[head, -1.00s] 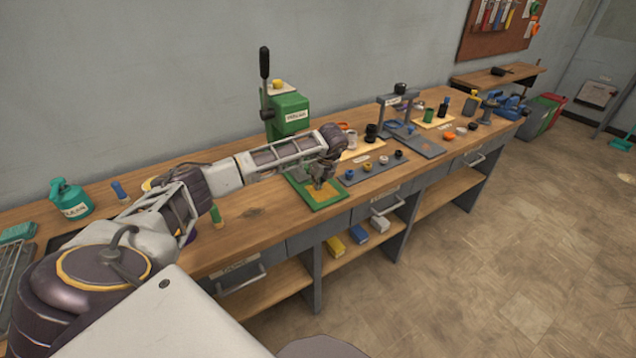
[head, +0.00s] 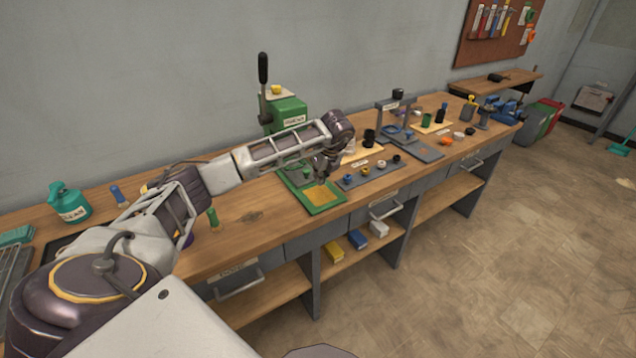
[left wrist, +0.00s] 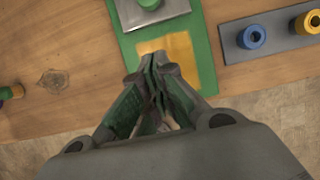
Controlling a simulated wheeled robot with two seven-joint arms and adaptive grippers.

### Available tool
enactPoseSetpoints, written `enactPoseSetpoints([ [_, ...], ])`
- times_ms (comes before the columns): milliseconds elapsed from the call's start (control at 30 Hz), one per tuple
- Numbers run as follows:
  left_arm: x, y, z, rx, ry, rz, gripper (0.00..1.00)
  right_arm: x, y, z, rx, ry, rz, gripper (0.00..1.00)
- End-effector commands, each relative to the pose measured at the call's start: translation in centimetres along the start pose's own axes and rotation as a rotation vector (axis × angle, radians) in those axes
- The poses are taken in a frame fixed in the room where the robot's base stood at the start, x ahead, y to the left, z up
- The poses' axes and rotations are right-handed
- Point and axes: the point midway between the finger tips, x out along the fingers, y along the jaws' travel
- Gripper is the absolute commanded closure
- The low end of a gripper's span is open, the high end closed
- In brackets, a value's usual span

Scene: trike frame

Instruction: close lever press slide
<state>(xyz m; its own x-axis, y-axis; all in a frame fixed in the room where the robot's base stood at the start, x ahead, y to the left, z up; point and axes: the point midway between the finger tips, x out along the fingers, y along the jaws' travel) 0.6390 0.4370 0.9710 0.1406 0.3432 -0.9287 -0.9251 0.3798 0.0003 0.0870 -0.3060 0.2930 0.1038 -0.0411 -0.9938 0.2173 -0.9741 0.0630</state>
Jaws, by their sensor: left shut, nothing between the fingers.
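The green lever press (head: 288,113) stands against the wall at the back of the bench. Its black-handled lever (head: 263,70) points upright. The press's green base (head: 327,208) extends toward the bench front, with a bare yellow patch at its front end. The grey slide plate (head: 292,172) with a round green piece on it lies behind that patch; it also shows in the left wrist view (left wrist: 172,13). My left gripper (head: 322,178) is shut and empty above the base, in front of the slide. My forearm hides part of the press. My right gripper is not in view.
A grey strip with several ringed pieces (head: 366,179) lies just right of the base. A small fixture (head: 395,112) stands farther right. Bare wood (head: 250,216) lies left of the base.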

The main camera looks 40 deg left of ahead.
Motion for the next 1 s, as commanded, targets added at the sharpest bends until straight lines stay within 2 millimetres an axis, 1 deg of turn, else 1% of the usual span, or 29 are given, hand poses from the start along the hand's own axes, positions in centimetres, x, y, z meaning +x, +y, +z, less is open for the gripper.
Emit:
enactPoseSetpoints([
  [33, -0.8, -0.1, 0.0, 0.0, -0.001, -0.004, 1.0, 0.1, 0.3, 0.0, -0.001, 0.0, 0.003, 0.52],
  [100, -1.6, 0.0, 0.0, 0.0, 0.0, -0.002, 1.0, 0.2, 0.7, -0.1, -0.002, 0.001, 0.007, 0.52],
  [300, -3.2, 0.0, -0.1, 0.001, 0.001, -0.002, 1.0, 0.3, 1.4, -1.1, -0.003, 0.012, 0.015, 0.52],
  [433, -3.5, 0.0, -0.1, 0.001, 0.001, -0.001, 1.0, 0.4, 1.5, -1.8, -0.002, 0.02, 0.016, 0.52],
  [533, -3.5, 0.0, -0.1, 0.001, 0.001, 0.0, 1.0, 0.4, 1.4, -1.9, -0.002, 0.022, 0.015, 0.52],
  [767, -3.5, 0.0, -0.1, 0.001, 0.001, 0.0, 1.0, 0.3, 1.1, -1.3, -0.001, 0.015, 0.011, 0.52],
  [1000, -3.8, 0.1, -0.1, 0.005, 0.005, 0.006, 1.0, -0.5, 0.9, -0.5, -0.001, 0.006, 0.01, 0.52],
])
